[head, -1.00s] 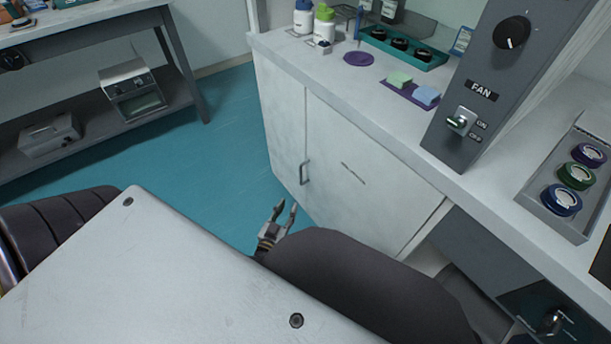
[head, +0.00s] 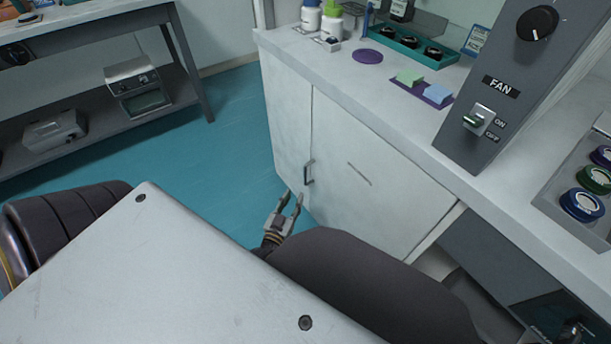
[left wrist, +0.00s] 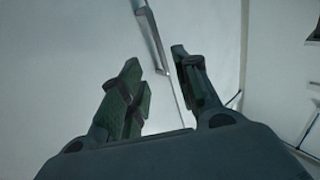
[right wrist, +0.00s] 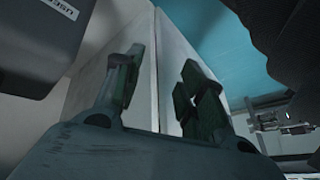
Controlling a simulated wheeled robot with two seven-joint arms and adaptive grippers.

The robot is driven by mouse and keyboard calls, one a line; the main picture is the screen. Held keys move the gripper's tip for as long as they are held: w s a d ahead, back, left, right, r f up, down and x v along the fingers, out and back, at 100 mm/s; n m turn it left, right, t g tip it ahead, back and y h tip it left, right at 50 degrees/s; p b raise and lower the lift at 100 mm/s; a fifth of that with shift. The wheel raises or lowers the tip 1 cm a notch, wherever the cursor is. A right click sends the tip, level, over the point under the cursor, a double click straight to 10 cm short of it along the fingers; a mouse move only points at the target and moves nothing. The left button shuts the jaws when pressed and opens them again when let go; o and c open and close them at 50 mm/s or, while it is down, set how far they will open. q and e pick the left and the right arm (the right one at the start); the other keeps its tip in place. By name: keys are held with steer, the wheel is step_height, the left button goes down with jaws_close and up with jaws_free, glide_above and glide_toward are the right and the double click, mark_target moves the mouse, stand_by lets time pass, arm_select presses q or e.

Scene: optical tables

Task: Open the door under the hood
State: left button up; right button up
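The white cabinet door (head: 365,185) under the counter is shut, flush with the panel beside it. Its grey bar handle (head: 309,173) is upright near the door's left edge. My left gripper (head: 291,200) is open and empty, just below and left of the handle in the head view. In the left wrist view, the handle (left wrist: 151,35) lies just beyond the open fingertips (left wrist: 157,58), apart from them. My right gripper (right wrist: 163,57) is open and empty in the right wrist view, facing pale panels that meet at an edge.
The counter (head: 340,82) above carries bottles, a teal tray (head: 410,50) and a grey fan panel (head: 490,90). A shelved table (head: 185,75) stands at the left. Teal floor (head: 232,130) is clear between it and the cabinet.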

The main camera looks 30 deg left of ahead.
mark_target(305, 176)
arm_select(q)
steer(key=w+b, duration=0.1)
steer(key=w, duration=0.2)
steer(key=w+a+b, duration=0.1)
steer(key=w, duration=0.2)
steer(key=w+a+b, duration=0.1)
steer(key=w, duration=0.2)
steer(key=shift+w, duration=0.35)
steer(key=shift+w+a+b, duration=0.15)
steer(key=shift+w+b, duration=0.15)
steer(key=shift+w, duration=0.85)
arm_select(e)
step_height(305, 176, down, 7)
steer(key=a+t, duration=0.1)
steer(key=shift+m+y, duration=0.3)
steer(key=shift+y, duration=0.1)
arm_select(q)
steer(key=shift+c, duration=0.5)
jaws_close()
arm_select(e)
steer(key=shift+w+a+r, duration=0.15)
steer(key=shift+w+r, duration=0.1)
steer(key=shift+w, duration=0.05)
